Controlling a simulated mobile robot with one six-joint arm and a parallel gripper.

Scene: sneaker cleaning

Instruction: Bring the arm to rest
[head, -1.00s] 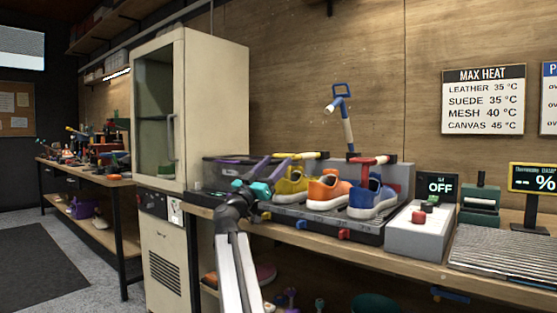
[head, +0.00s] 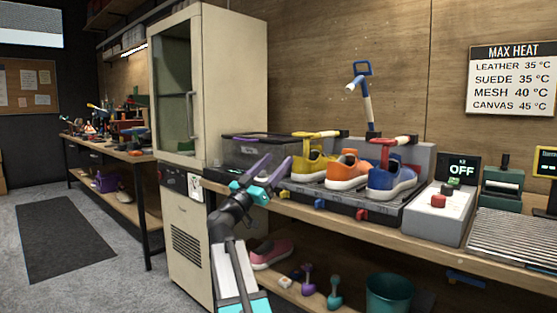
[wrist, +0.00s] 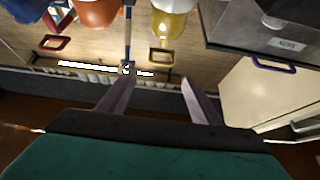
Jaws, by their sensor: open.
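My gripper (head: 266,174) is open and empty, its two purple-grey fingers spread in front of the bench at the left end of the shoe station. In the wrist view the gripper (wrist: 155,95) also shows nothing between its fingers. A yellow sneaker (head: 312,166), an orange sneaker (head: 347,172) and a blue sneaker (head: 391,182) stand in a row on the grey station, right of my gripper and apart from it.
A tall cream cabinet (head: 222,90) stands left of the bench. A dark clear-lidded box (head: 243,150) sits behind my gripper. A pink shoe (head: 272,254) and a green bucket (head: 389,293) are on the lower shelf. The floor at left is open around a dark mat (head: 66,238).

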